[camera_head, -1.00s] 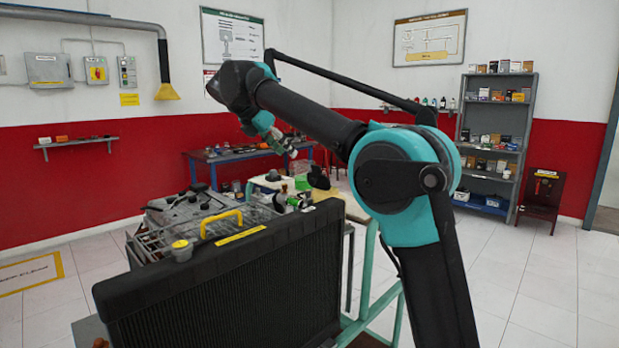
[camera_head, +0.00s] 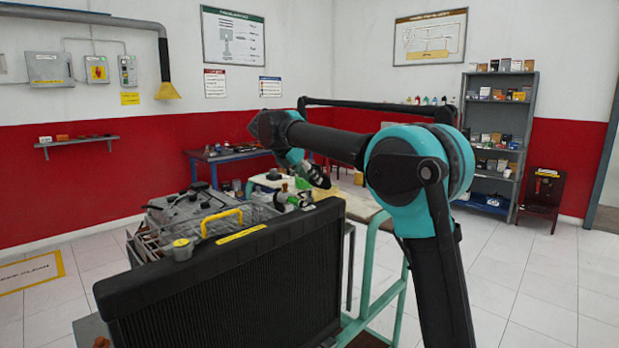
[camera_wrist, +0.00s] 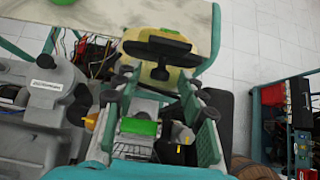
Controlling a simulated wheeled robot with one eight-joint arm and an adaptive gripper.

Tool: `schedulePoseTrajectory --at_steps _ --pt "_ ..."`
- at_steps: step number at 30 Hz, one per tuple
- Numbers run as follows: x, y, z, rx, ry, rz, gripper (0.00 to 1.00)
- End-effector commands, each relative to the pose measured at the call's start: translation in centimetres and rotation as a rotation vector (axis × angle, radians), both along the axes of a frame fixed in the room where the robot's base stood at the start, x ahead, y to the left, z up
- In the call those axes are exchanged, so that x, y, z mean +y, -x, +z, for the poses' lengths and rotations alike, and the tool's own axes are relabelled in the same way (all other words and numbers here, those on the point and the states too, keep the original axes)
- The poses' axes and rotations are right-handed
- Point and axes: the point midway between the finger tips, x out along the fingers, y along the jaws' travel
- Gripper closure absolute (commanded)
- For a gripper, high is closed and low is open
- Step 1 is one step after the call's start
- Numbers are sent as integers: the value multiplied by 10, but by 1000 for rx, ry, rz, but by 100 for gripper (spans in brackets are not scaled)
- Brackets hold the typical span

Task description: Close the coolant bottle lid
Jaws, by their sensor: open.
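The coolant bottle (camera_wrist: 150,76) is a pale yellow body at the top middle of the wrist view. A black lid piece (camera_wrist: 160,48) stands out over its top; its exact angle is hard to tell. My gripper (camera_wrist: 160,86) is open and empty, its two teal fingers spread on either side below the bottle in the picture. I see no contact with the lid. In the head view my gripper (camera_head: 322,181) points down and right over the engine stand's far end, and the bottle is mostly hidden around there.
A black radiator (camera_head: 235,280) stands in front, with a yellow handle (camera_head: 221,222) and yellow cap (camera_head: 181,243) near it. Engine parts (camera_wrist: 40,120) crowd the left. Grey shelves (camera_head: 497,140) stand behind.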

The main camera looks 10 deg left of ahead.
Motion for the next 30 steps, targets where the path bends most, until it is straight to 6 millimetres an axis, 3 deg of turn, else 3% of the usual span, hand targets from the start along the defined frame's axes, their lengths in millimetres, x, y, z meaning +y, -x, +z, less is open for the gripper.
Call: schedulePoseTrajectory --at_steps 7,17,30 --pt "0 0 0 0 0 0 59" --pt "0 0 0 0 0 0 100" --pt "-1 1 0 7 -6 0 100"
